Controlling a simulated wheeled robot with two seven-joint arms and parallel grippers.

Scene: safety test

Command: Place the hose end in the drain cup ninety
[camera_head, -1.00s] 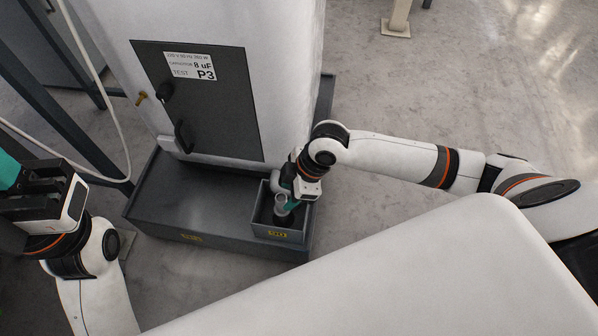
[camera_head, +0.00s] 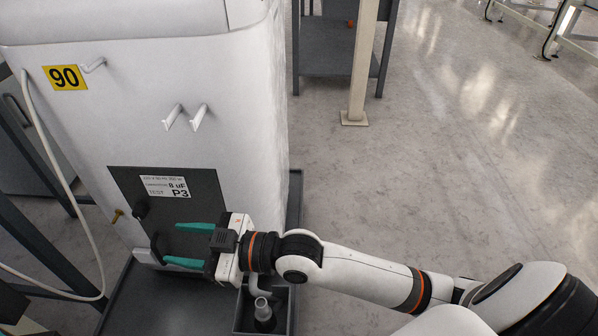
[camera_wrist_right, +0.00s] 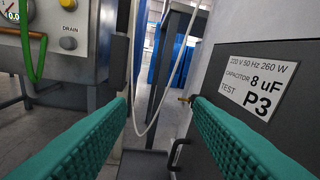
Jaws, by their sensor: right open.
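The drain cup (camera_head: 239,322) is a dark square box at the right end of the machine's base tray. A grey hose end (camera_head: 263,310) stands roughly upright inside it, below a light grey bent piece (camera_head: 258,289). Its lower tip is hard to make out. My right gripper (camera_head: 180,246) is open and empty, up and left of the cup, its teal fingers in front of the dark panel. Both fingers also show in the right wrist view (camera_wrist_right: 161,105) with nothing between them. A small teal and dark part of my left gripper (camera_head: 20,325) shows at the lower left corner.
The white machine (camera_head: 200,60) bears a yellow "90" sign (camera_head: 65,78) and hooks. The dark P3 panel (camera_head: 125,185) has a handle (camera_head: 158,249) close to my right fingertips. A pale hose (camera_head: 60,180) hangs at the left.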

